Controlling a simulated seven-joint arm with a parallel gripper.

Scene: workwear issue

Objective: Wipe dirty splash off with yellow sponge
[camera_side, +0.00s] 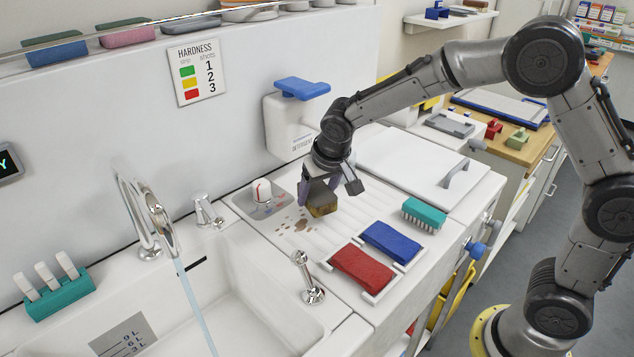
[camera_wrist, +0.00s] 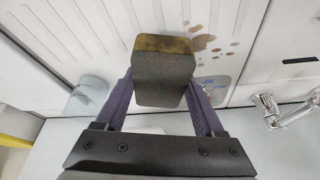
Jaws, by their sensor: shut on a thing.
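My gripper (camera_side: 326,189) is shut on the yellow sponge (camera_side: 322,209), which has a dark grey-brown upper part and a dirty yellow lower layer. In the wrist view the sponge (camera_wrist: 165,75) sits between the two purple-grey fingers of my gripper (camera_wrist: 163,98). The dirty splash (camera_side: 297,226) is a group of brown spots on the white ribbed drainboard, left of the sponge in the side view. In the wrist view the splash (camera_wrist: 200,42) shows just beyond and right of the sponge, partly hidden by it. The sponge is at or just above the board; contact is unclear.
The sink (camera_side: 240,320) with running tap (camera_side: 150,215) is at left. A dispenser (camera_side: 292,122) stands behind my gripper.

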